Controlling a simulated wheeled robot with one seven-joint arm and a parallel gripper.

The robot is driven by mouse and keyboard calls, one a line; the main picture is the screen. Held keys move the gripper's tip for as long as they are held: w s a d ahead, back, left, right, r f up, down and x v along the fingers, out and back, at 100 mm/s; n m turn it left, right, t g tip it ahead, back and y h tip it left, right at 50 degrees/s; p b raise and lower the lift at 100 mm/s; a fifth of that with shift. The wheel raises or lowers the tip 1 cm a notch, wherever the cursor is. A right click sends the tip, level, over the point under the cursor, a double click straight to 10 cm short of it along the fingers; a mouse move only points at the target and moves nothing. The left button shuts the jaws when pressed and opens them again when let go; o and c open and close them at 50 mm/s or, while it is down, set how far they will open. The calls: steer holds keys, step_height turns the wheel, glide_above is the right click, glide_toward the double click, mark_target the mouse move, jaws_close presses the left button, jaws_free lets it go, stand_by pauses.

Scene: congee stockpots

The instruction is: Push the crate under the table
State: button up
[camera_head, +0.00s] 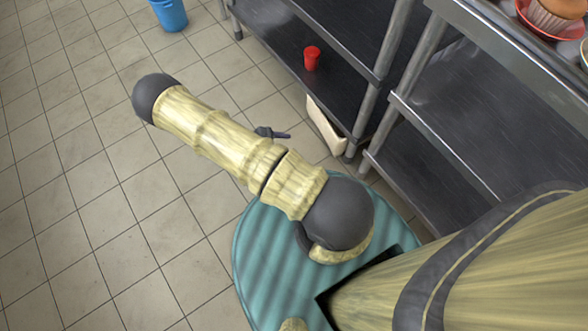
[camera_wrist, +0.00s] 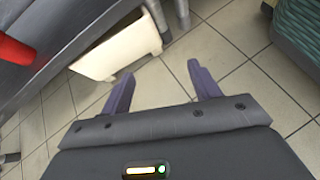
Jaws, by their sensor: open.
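The cream crate (camera_head: 322,123) lies on the floor at the lower edge of the steel table (camera_head: 285,50). In the head view part of it shows beside a table leg, and the rest is hidden under the lower shelf. In the wrist view the crate (camera_wrist: 122,45) is at the upper left, beyond my left finger. My gripper (camera_wrist: 163,84) is open and empty, its two purple fingers apart over bare tiles. In the head view only a dark piece of my gripper (camera_head: 272,132) shows past my arm, left of the crate and apart from it.
A red cup (camera_head: 311,58) stands on the table's lower shelf; a red shape (camera_wrist: 15,50) shows at the wrist view's left edge. A second steel table (camera_head: 480,110) stands to the right. A blue bucket (camera_head: 169,14) is at the back. The tiled floor at left is clear.

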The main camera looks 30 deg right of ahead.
mark_target(329, 156)
steer(key=d+f+n+b, duration=0.1)
steer(key=f+b, duration=0.1)
steer(key=f, duration=0.2)
steer(key=d+f+n+t+h+b, duration=0.1)
steer(key=f+b, duration=0.1)
steer(key=f, duration=0.3)
steer(key=d+f+n+t+h+b, duration=0.1)
steer(key=f+b, duration=0.1)
steer(key=f, duration=0.3)
steer(key=shift+s+n+b, duration=0.3)
steer(key=shift+s+b, duration=0.05)
steer(key=shift+d+h, duration=0.1)
steer(key=shift+h, duration=0.2)
steer(key=shift+r, duration=0.1)
steer(key=shift+d, duration=0.1)
steer(key=b+x, duration=0.2)
steer(key=x, duration=0.3)
steer(key=b+x, duration=0.3)
steer(key=x, duration=0.3)
steer(key=b+x, duration=0.3)
steer(key=x, duration=0.2)
steer(key=shift+d+f, duration=0.2)
steer(key=shift+f, duration=0.2)
steer(key=shift+d, duration=0.35)
steer(key=shift+c, duration=0.4)
jaws_close()
